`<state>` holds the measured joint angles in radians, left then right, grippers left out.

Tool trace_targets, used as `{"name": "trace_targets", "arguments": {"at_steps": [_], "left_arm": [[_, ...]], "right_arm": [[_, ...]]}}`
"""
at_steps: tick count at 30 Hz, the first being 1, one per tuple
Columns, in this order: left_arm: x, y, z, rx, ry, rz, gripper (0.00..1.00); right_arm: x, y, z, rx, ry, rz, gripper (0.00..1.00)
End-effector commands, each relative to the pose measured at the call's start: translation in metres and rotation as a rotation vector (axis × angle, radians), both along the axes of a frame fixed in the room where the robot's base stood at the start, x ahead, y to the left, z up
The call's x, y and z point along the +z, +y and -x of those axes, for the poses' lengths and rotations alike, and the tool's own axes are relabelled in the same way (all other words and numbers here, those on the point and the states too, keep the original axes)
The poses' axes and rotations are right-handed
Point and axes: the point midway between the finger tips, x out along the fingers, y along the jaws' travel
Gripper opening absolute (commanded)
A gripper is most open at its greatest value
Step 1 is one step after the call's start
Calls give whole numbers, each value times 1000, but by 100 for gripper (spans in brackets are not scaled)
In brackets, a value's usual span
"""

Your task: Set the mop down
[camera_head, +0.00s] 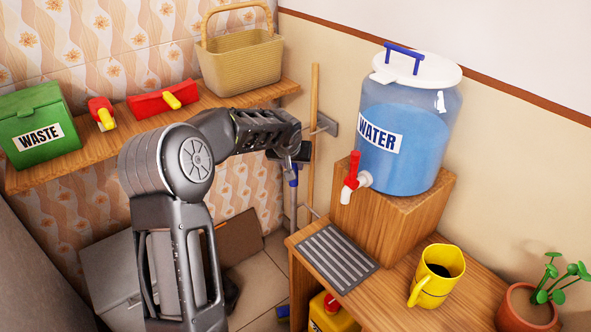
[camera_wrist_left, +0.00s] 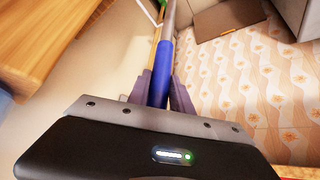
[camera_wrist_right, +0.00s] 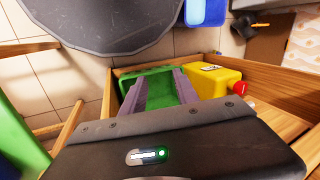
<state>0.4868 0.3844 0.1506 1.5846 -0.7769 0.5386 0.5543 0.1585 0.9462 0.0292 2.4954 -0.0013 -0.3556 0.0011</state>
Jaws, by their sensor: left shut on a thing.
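The mop's blue handle grip (camera_head: 293,180) shows just below my left gripper (camera_head: 291,158) in the head view, in the corner between shelf and counter. In the left wrist view the blue grip (camera_wrist_left: 161,70) sits between the two fingers, which are shut on it, and a grey shaft (camera_wrist_left: 168,18) runs on beyond. The mop's lower end is mostly hidden behind the counter in the head view. My right gripper (camera_wrist_right: 160,85) shows only in its wrist view, with its fingers apart over a green thing (camera_wrist_right: 155,85) in a wooden cabinet. I see nothing held there.
A wooden pole (camera_head: 314,150) stands by a grey wall bracket (camera_head: 327,124). The counter holds a water dispenser (camera_head: 405,130), a grate (camera_head: 333,257), a yellow mug (camera_head: 437,275) and a potted plant (camera_head: 527,305). The shelf (camera_head: 100,146) above has a waste bin (camera_head: 37,125) and basket (camera_head: 240,62).

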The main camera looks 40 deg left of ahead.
Motion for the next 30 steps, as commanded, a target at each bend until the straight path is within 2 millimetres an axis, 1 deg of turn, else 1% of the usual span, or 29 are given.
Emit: {"name": "trace_targets", "arguments": {"at_steps": [1, 4, 13, 16, 21, 23, 30], "left_arm": [[3, -1, -6, -2, -2, -2, 0], [2, -2, -10, 1, -1, -2, 0], [1, -2, -10, 1, -2, -2, 0], [-6, -2, -9, -1, 0, -2, 0], [-28, -2, -9, -1, 0, -2, 0], [-32, -2, -10, 0, -1, -2, 0], [-34, -2, -10, 0, -4, -2, 0]], "right_arm": [[2, 0, 0, 0, 0, 0, 36], [3, 0, 0, 0, 0, 0, 36], [2, 0, 0, 0, 0, 0, 36], [5, 0, 0, 0, 0, 0, 36], [9, 0, 0, 0, 1, 0, 36], [9, 0, 0, 0, 1, 0, 36], [9, 0, 0, 0, 1, 0, 36]]}}
